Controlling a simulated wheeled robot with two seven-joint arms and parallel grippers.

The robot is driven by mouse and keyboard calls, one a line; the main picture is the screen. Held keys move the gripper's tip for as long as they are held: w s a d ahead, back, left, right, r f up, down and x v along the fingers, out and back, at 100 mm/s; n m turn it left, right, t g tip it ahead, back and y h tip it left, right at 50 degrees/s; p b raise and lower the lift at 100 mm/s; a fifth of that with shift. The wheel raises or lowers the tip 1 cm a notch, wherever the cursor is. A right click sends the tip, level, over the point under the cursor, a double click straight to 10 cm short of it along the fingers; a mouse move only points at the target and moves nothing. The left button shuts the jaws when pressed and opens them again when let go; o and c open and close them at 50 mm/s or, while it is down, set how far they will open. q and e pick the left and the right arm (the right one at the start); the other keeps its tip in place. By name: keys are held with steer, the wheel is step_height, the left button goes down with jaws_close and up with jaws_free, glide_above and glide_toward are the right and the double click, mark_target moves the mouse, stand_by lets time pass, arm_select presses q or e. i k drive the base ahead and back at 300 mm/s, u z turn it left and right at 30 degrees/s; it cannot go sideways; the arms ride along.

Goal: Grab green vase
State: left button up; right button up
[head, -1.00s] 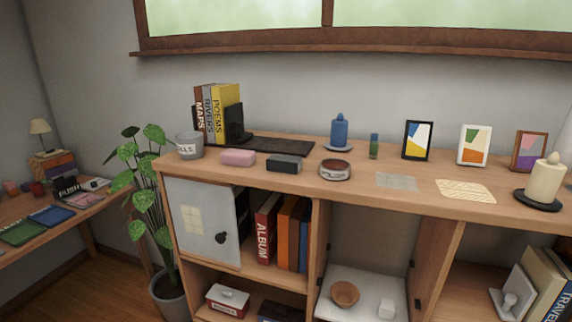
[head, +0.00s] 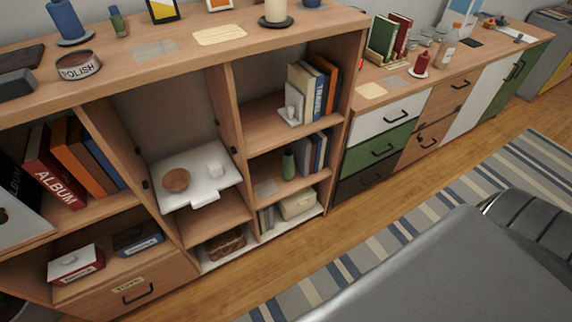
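A small green vase (head: 289,164) stands upright in the head view, in a right-hand compartment of the wooden shelf unit (head: 244,137).
The shelf unit's side wall (head: 344,118) stands to the right of the vase. A white drop-down flap (head: 188,190) holds a brown bowl (head: 176,180). A cabinet with drawers (head: 381,150) adjoins at right. The striped rug (head: 300,275) and floor in front look clear.

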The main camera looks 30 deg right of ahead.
mark_target(288, 166)
steer(key=k, duration=0.5)
steer(key=z, duration=2.3)
steer(key=i, duration=1.5)
steer(key=u, duration=1.05)
